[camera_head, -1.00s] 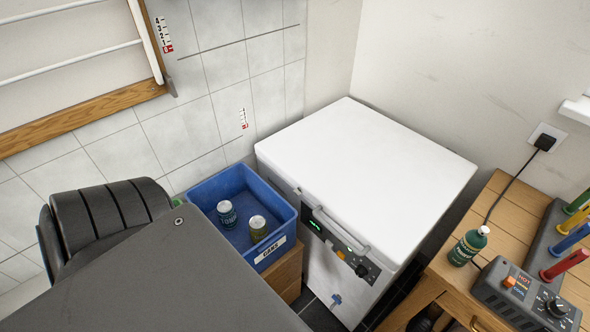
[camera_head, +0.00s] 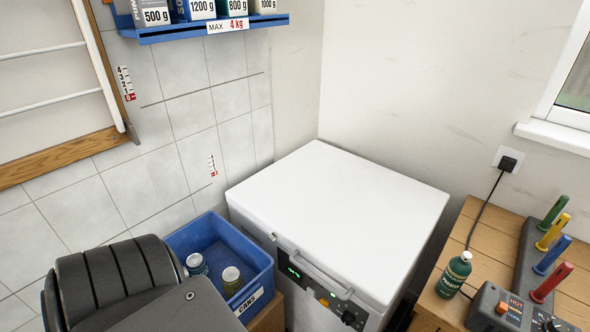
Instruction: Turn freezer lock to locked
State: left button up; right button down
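The white chest freezer (camera_head: 340,215) stands in the corner with its lid shut. A handle bar (camera_head: 314,274) runs along its front edge. Its dark front panel (camera_head: 322,290) carries a small green display, an orange switch and a black knob (camera_head: 350,318). I cannot tell from this view which part is the lock or how it is set. The lower front of the freezer is cut off by the picture's bottom edge. Neither of my grippers is in view.
A blue crate (camera_head: 262,262) labelled CANS, holding two cans, stands left of the freezer. A wooden table (camera_head: 471,222) on the right bears a green bottle (camera_head: 454,275), a control box (camera_head: 492,306) and coloured handles. A blue shelf (camera_head: 180,35) with weight-marked packs hangs above.

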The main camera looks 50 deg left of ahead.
aim_at(274, 236)
jog(key=z, duration=0.4)
jog(key=i, duration=0.4)
jog(key=u, duration=1.15)
